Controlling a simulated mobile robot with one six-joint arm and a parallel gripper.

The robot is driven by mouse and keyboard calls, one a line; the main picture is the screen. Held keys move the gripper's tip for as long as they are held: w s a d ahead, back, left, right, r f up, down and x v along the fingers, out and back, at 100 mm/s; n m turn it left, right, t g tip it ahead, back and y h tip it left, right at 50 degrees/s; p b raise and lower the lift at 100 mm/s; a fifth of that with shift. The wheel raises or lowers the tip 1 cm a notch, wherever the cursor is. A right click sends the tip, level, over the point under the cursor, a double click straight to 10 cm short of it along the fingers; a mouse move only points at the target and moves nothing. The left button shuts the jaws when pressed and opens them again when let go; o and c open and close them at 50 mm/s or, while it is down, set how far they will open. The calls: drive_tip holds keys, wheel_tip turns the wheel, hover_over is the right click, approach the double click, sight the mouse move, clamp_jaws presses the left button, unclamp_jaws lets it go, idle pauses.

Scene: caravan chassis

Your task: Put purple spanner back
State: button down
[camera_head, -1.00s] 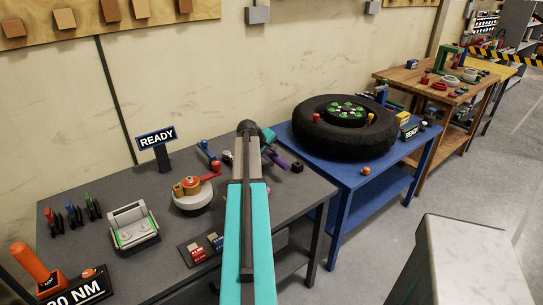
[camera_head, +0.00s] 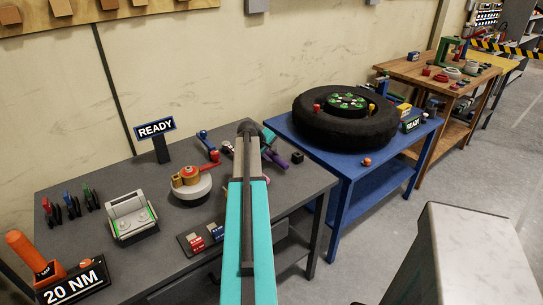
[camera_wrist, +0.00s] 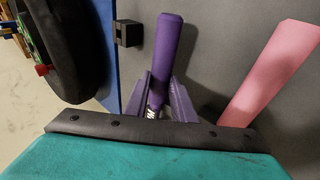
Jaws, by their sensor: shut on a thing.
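The purple spanner (camera_wrist: 165,60) shows in the wrist view as a thick purple handle, with bright metal at its lower end. Purple angled pieces flank that lower end; I cannot tell whether they belong to a holder. My gripper (camera_wrist: 155,112) is shut on the spanner, its jaws mostly hidden behind its dark grey edge and teal body. In the head view a little of the purple spanner (camera_head: 278,161) shows just right of my arm's end, over the grey table (camera_head: 110,178). Whether it touches the table is hidden.
A pink handle (camera_wrist: 272,70) lies right of the spanner in the wrist view. A small black block (camera_wrist: 128,33) is to its left. Beyond is a blue table (camera_head: 345,175) with a tyre (camera_head: 312,130). A red-and-orange tool (camera_head: 190,180) and READY sign (camera_head: 156,129) stand left of my arm.

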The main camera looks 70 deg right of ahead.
drive_tip(key=shift+r, duration=0.1)
drive_tip(key=c, duration=1.4)
unclamp_jaws()
drive_tip(key=shift+a, duration=0.1)
drive_tip(key=b+v, duration=0.2)
drive_tip(key=v, duration=1.1)
drive_tip(key=shift+a+r, duration=0.2)
drive_tip(key=shift+r, duration=0.05)
